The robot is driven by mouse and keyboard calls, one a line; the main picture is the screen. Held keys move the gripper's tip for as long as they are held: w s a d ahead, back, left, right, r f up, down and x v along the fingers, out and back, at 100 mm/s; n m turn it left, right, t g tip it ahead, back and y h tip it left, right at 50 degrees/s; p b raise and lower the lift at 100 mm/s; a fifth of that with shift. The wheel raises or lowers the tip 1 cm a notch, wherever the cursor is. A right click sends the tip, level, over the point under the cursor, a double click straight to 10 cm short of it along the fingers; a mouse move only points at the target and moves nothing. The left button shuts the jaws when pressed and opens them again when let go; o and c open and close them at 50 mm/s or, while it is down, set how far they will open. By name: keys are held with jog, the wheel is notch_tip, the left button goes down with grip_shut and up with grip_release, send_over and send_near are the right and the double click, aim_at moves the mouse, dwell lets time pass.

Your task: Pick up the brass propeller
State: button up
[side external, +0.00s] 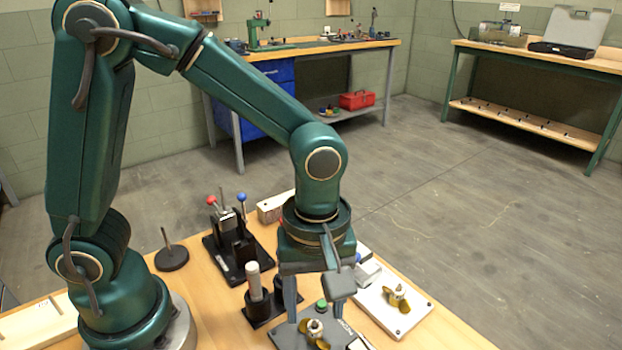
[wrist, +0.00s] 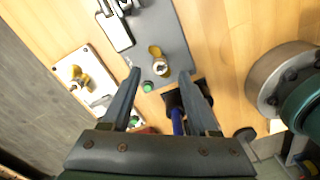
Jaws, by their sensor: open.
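Two brass-coloured propellers with pale hubs show. One propeller (side external: 316,330) is on a grey plate (side external: 284,337) at the table's front; in the wrist view this propeller (wrist: 157,62) appears just beyond the gap between my fingertips. The other propeller (side external: 397,298) is on a white board to the right; it also shows in the wrist view (wrist: 77,78), left of my fingers. My gripper (side external: 316,316) points down over the grey plate, open and empty, with its fingers apart (wrist: 161,75). I cannot tell the exact height of the fingertips above the propeller.
A green button (wrist: 148,87) is beside the grey-plate propeller. The white board (side external: 372,301) lies to the right. A black holder with a pale cylinder (side external: 254,281) and a black clamp fixture with red and blue knobs (side external: 231,245) stand left of my gripper. Bare wood lies at front left.

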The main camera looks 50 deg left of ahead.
aim_at(315, 320)
jog(key=shift+f, duration=2.2)
grip_shut()
